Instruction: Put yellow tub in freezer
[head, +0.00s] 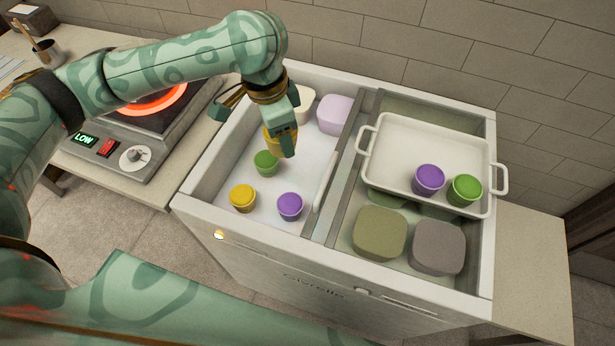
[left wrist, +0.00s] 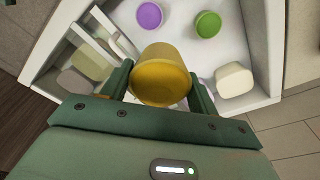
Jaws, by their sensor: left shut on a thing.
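The freezer (head: 190,199) is a white chest, open over its left compartment. My left gripper (head: 283,142) reaches down into that compartment and is shut on a yellow tub (head: 269,139), which it partly hides. In the left wrist view the yellow tub (left wrist: 160,76) sits between the two fingers. I cannot tell whether it touches the freezer floor. A second yellow tub (head: 243,198), a green tub (head: 265,162) and a purple tub (head: 290,206) stand on the freezer floor nearer the front. My right gripper is not in view.
A cream box (head: 301,105) and a lilac box (head: 335,114) stand at the compartment's back. At right, a white tray (head: 404,127) holds a purple tub (head: 428,179) and a green tub (head: 465,189). A glowing hotplate (head: 133,155) is on the left counter.

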